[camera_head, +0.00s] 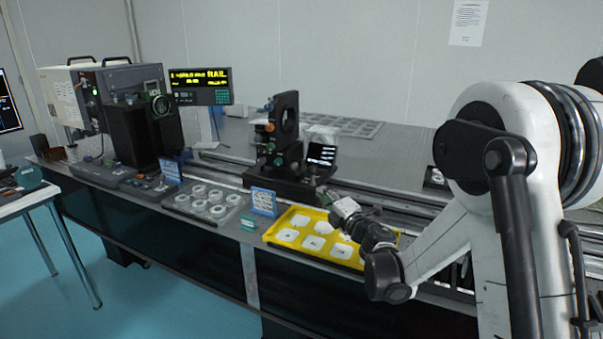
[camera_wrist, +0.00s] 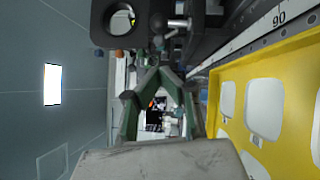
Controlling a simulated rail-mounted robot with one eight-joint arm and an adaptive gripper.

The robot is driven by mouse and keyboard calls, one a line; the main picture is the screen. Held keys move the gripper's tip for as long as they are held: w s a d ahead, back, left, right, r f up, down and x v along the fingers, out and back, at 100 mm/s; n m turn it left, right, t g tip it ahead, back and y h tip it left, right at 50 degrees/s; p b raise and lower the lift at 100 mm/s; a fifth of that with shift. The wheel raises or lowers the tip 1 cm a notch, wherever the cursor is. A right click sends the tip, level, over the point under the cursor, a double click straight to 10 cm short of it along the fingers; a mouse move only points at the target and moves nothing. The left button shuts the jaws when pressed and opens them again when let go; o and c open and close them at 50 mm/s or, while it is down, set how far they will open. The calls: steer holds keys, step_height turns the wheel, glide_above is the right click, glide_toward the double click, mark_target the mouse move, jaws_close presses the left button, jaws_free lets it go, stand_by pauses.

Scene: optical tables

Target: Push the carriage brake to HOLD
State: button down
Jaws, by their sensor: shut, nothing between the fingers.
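The carriage (camera_head: 287,185) is a black block on the long rail, bearing an upright black mount with a round opening (camera_head: 288,118). A small lit screen (camera_head: 321,154) stands at its right side. In the wrist view the mount (camera_wrist: 120,22) shows at the top, turned sideways, with a lever-like knob (camera_wrist: 178,23) beside it. I cannot tell whether this knob is the brake or read any HOLD mark. My gripper (camera_head: 328,194) is at the carriage's front right, above the yellow tray's back edge. Its green fingers (camera_wrist: 160,72) meet at the tips, empty; contact with the carriage cannot be told.
The yellow tray (camera_head: 270,237) with white inserts lies in front of the rail. A blue label stand (camera_head: 263,202) and a clear tray of rings (camera_head: 181,211) are to its left. A machine (camera_head: 137,135) and yellow-text display (camera_head: 201,87) stand further left.

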mark_target(297, 168)
steer(key=b+x, duration=0.2)
steer(key=x, duration=1.1)
steer(key=shift+w+b, duration=0.1)
steer(key=shift+b, duration=0.2)
steer(key=shift+w+a+r, duration=0.15)
steer(key=shift+w+a, duration=0.05)
steer(key=shift+w, duration=0.15)
